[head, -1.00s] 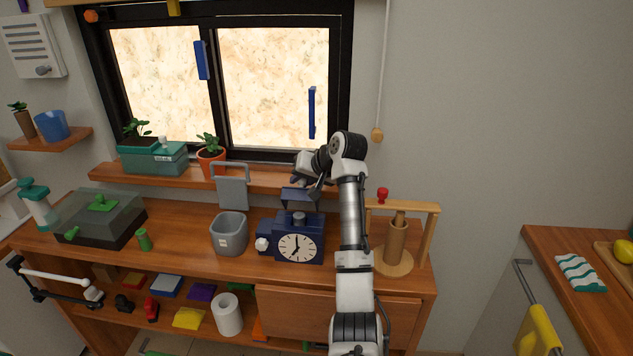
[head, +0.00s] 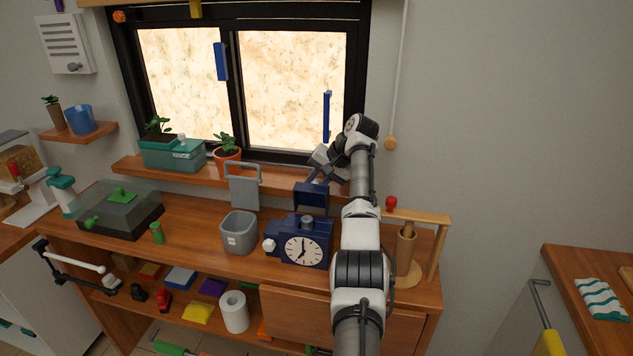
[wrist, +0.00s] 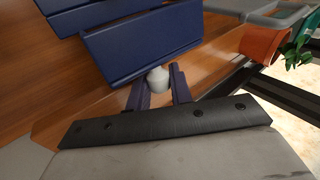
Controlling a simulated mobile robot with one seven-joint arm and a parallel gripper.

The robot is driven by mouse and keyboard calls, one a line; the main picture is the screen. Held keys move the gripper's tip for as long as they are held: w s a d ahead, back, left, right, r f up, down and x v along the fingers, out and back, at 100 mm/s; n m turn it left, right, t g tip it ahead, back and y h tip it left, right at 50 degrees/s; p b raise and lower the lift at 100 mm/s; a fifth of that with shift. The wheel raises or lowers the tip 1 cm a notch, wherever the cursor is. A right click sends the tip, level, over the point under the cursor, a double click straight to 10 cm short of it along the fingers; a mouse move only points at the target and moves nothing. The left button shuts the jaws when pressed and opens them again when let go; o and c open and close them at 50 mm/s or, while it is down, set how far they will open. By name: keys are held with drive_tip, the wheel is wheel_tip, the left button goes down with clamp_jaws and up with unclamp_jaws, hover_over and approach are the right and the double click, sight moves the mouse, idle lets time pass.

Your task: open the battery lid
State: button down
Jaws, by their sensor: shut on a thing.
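A dark blue clock (head: 303,247) with a white face stands on the wooden counter. Its dark blue battery lid (head: 311,194) stands raised above the back of the clock body, tilted up. In the wrist view the lid (wrist: 150,42) fills the upper middle, with a pale grey knob (wrist: 157,77) on its near edge. My gripper (head: 317,177) is behind and above the clock. In the wrist view my gripper (wrist: 158,88) has its two blue-purple fingers on either side of the knob, shut on it. A grey cylinder (head: 307,221) shows on top of the clock body.
A grey bin (head: 239,232) stands left of the clock, and a wooden stand (head: 408,270) stands close on the right behind my arm. A potted plant (head: 227,157) and the window sill (head: 270,178) are behind.

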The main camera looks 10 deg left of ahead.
drive_tip(key=shift+w+f, duration=0.1)
drive_tip(key=shift+w, duration=0.05)
idle(0.5)
drive_tip(key=c, duration=1.5)
unclamp_jaws()
drive_tip(key=shift+c, duration=0.2)
drive_tip(key=w+b+v, duration=0.1)
drive_tip(key=b+v, duration=0.1)
drive_tip(key=v, duration=1.1)
drive_tip(key=shift+s+d+r, duration=0.2)
drive_tip(key=shift+s+r, duration=0.1)
drive_tip(key=shift+r, duration=0.1)
